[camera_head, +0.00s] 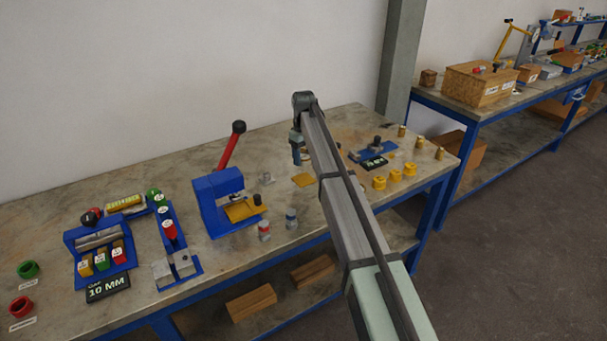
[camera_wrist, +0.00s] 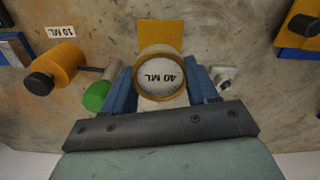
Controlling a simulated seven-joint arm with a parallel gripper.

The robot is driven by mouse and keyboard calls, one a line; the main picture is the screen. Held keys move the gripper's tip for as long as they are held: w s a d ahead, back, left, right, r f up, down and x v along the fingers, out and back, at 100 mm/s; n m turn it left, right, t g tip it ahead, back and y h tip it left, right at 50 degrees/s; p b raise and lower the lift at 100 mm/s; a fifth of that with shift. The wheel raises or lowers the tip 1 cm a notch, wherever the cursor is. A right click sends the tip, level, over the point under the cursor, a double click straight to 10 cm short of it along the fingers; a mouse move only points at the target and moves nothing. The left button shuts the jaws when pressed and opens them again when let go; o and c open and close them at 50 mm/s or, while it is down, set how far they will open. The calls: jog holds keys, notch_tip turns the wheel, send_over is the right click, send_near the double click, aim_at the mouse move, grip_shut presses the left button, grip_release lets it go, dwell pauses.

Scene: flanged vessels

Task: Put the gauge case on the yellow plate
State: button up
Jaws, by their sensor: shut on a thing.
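The gauge case (camera_wrist: 161,73) is round, with a brass-coloured rim and a white face marked "40 ML". In the wrist view it sits between the blue fingers of my gripper (camera_wrist: 160,88), which is shut on it. In the head view my gripper (camera_head: 297,155) points down over the workbench, and the case is mostly hidden behind it and the arm. The yellow plate (camera_wrist: 160,35) shows just beyond the case in the wrist view, partly covered by it. In the head view the plate (camera_head: 303,180) lies flat on the bench, close to and below my gripper.
A blue press (camera_head: 220,200) with a red lever stands to the left. Small jars (camera_head: 264,230) stand before it. Yellow rings (camera_head: 379,183) and a blue fixture (camera_head: 372,152) are to the right. A yellow cylinder (camera_wrist: 55,68) and a green part (camera_wrist: 97,96) lie left in the wrist view.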

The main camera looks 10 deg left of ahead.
aim_at(304, 179)
jog(key=shift+f, duration=3.6)
jog(key=shift+f, duration=0.1)
jog(key=o, duration=1.2)
notch_tip(304, 179, up, 12)
jog(key=shift+r, duration=0.15)
